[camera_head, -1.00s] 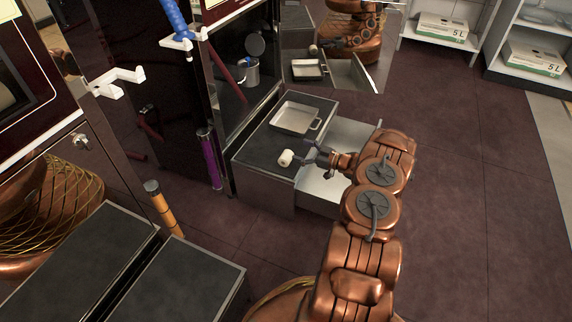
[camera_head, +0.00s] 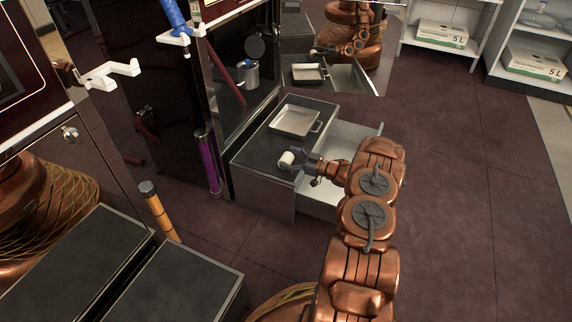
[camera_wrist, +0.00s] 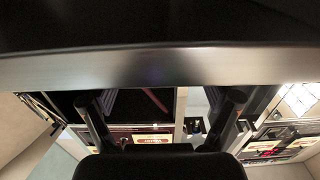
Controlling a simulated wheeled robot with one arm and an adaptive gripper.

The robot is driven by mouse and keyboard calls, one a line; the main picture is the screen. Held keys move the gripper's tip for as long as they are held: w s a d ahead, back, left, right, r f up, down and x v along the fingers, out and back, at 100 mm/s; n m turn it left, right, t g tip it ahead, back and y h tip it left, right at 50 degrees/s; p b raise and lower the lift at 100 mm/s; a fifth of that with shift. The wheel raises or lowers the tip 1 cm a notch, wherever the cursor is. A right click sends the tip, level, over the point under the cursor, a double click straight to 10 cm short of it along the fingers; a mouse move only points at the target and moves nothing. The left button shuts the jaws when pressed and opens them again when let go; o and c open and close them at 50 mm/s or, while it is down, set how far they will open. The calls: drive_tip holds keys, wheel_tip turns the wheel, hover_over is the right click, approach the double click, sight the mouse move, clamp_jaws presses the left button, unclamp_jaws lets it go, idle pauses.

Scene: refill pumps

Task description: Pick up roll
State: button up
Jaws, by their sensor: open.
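A small white roll (camera_head: 286,160) sits on the dark top of the low cabinet (camera_head: 262,150), near its front edge. My gripper (camera_head: 292,162) is at the roll, with its fingers open and reaching to either side of it. I cannot tell whether the fingers touch the roll. In the wrist view the two dark fingers of my gripper (camera_wrist: 165,108) are spread apart. I cannot make out the roll in the wrist view.
A metal tray (camera_head: 296,121) lies behind the roll on the cabinet. An open drawer (camera_head: 340,150) sticks out to the right, below my arm. A dark reflective panel (camera_head: 240,65) stands behind the cabinet. The floor at right is clear.

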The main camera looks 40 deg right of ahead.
sight(288, 158)
drive_tip(key=shift+w+a, duration=0.35)
drive_tip(key=shift+w, duration=0.15)
drive_tip(key=c, duration=1.3)
drive_tip(key=shift+o, duration=0.2)
drive_tip(key=shift+r+p, duration=0.35)
drive_tip(key=shift+r, duration=0.15)
drive_tip(key=r+p, duration=0.1)
drive_tip(key=s+r, duration=0.1)
drive_tip(key=r, duration=0.1)
drive_tip(key=shift+s+p, duration=0.1)
drive_tip(key=shift+p, duration=0.3)
drive_tip(key=s+a+r+p, duration=0.1)
drive_tip(key=s+p, duration=0.3)
drive_tip(key=s, duration=1)
drive_tip(key=shift+s+a, duration=0.15)
drive_tip(key=shift+s, duration=0.25)
